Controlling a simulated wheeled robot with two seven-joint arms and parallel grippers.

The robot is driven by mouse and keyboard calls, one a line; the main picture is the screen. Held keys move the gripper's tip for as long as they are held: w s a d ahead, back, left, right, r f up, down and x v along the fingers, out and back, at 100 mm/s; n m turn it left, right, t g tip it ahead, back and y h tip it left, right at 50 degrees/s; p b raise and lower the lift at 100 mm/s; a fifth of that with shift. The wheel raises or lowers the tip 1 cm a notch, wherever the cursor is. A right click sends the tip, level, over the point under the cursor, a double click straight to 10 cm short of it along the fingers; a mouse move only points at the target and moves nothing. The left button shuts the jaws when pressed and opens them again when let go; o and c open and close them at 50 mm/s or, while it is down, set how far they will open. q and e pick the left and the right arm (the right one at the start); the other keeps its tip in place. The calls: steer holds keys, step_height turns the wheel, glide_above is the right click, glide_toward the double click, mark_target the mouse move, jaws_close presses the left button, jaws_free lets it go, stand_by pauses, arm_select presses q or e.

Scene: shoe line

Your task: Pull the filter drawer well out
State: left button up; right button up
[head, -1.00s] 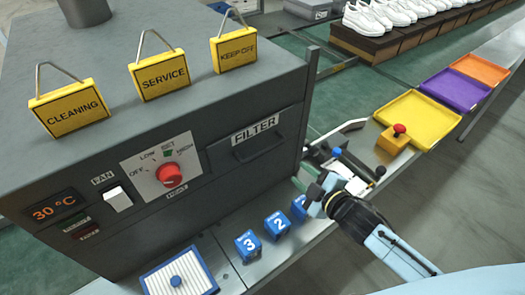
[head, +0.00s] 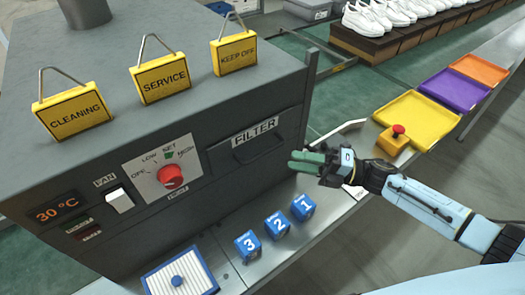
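The filter drawer (head: 240,158) is a dark grey front with a recessed handle, under a white FILTER label (head: 255,132), in the right part of the grey machine's front. It looks shut, flush with the machine. My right gripper (head: 291,161) is just to the right of the drawer in the head view, with its fingers pointing left toward it. The two green fingers show a little apart, with nothing between them. I see no contact with the handle. My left gripper is not in view.
Blue cubes numbered 1 (head: 303,207), 2 (head: 278,224) and 3 (head: 248,246) stand on the metal ledge below the drawer. A white filter panel (head: 180,281) in a blue frame lies left of them. A yellow tray (head: 425,112) and red button (head: 398,129) are at the right.

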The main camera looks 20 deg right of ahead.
mark_target(263, 153)
steer(key=p+x, duration=0.1)
steer(key=x, duration=0.8)
steer(key=shift+a+r, duration=0.1)
steer(key=shift+a, duration=0.15)
steer(key=shift+c, duration=0.4)
jaws_close()
